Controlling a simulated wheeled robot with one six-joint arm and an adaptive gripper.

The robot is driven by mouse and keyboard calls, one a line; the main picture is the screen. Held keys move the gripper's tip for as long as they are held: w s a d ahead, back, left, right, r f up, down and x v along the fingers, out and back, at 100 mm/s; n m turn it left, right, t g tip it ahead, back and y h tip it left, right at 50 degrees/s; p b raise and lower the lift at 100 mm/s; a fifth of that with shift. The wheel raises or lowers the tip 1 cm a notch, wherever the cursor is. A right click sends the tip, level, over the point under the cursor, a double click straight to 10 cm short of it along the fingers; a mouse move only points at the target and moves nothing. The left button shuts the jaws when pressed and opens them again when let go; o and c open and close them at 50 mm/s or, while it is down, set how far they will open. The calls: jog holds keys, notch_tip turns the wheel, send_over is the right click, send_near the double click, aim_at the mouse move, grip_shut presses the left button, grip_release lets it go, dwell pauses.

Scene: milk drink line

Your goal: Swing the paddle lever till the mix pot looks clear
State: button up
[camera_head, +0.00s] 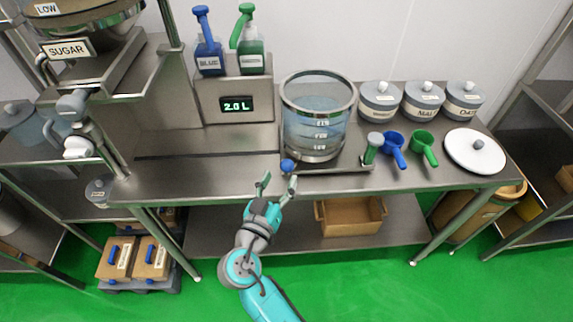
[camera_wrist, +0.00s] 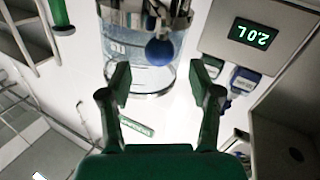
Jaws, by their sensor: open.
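The mix pot (camera_head: 318,118) is a clear, graduated vessel with a metal rim, standing on the steel table. It holds a pale bluish liquid; I cannot tell whether anything is unmixed in it. It also shows in the wrist view (camera_wrist: 130,52). A blue ball knob (camera_head: 288,166), seemingly the paddle lever's end, sits at the pot's front left. In the wrist view the knob (camera_wrist: 159,52) appears beyond the fingers, between their lines. My gripper (camera_head: 278,184) is open and empty, just in front of the knob and apart from it. The paddle itself is not clearly visible.
A display (camera_head: 236,105) reading 2.0 L stands left of the pot, with blue (camera_head: 208,55) and green (camera_head: 250,55) bottles above. A green-handled part (camera_head: 372,148), blue scoop (camera_head: 393,145) and green scoop (camera_head: 424,143) lie right. Lidded jars (camera_head: 422,100) stand behind. The table's left part is clear.

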aim_at(284, 171)
jog(key=x, duration=0.5)
jog(key=shift+w+d, duration=0.15)
jog(key=shift+w, duration=0.15)
grip_shut()
